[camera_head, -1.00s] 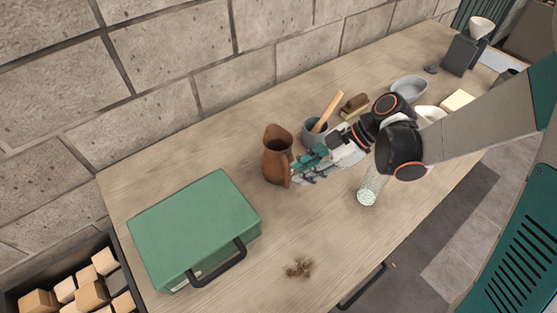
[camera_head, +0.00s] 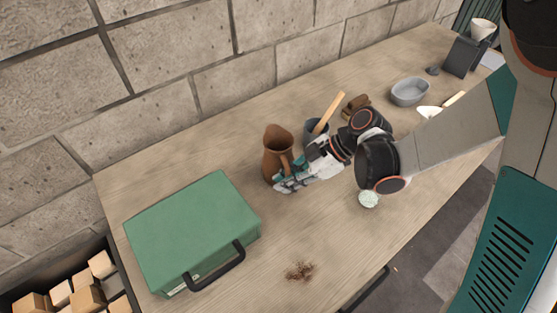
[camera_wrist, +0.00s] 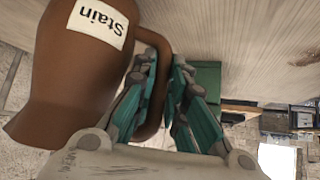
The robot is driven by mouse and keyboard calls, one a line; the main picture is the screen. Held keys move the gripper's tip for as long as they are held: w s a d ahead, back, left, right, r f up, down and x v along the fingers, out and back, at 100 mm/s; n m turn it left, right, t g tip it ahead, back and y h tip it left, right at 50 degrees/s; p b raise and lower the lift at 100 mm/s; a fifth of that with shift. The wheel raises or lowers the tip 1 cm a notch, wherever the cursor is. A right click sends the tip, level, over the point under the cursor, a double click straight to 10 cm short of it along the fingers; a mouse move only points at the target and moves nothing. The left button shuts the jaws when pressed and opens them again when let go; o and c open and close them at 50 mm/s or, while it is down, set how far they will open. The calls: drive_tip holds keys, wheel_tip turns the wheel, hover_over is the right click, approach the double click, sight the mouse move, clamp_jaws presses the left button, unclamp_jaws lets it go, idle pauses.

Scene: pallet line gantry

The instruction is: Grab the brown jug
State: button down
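The brown jug (camera_head: 275,152) stands upright on the wooden table, with its handle on the side facing my gripper. My gripper (camera_head: 283,187) is low at the jug's handle side in the head view. In the wrist view the jug (camera_wrist: 75,75) fills the left side, with a white label reading "Stain". Its handle (camera_wrist: 165,62) passes between the two teal-and-grey fingers of my gripper (camera_wrist: 165,70). The fingers are close together and appear shut on the handle. The contact faces are partly hidden.
A green case (camera_head: 190,232) with a dark handle lies left of the jug. A grey pot (camera_head: 311,130) with a wooden-handled tool stands close behind my wrist. A pale speckled glass (camera_head: 369,199) stands beneath my arm. Brown crumbs (camera_head: 300,271) lie near the front edge.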

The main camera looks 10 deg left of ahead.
drive_tip(key=shift+r, duration=0.2)
idle(0.3)
wheel_tip(320, 180, up, 19)
drive_tip(key=p, duration=0.6)
drive_tip(key=shift+r, duration=0.2)
idle(0.6)
